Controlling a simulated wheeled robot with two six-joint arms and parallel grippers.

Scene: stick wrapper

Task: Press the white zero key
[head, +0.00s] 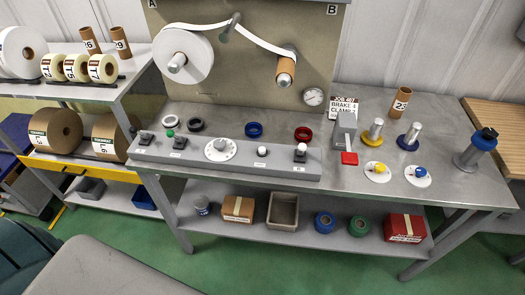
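A long grey control panel (190,160) lies along the front of the metal workbench. A small round white key (262,151) sits on it, right of the white dial (219,149). Another white-topped control (301,149) stands on a dark base near the panel's right end. The labels are too small to read, so I cannot tell from marking which one is the zero key. Neither of my grippers is in view, and nothing touches the panel.
A green-topped lever (170,134) and a dark switch (146,136) are at the panel's left. Blue (254,130) and red (303,133) rings lie behind it. A white roll (187,60) hangs above.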

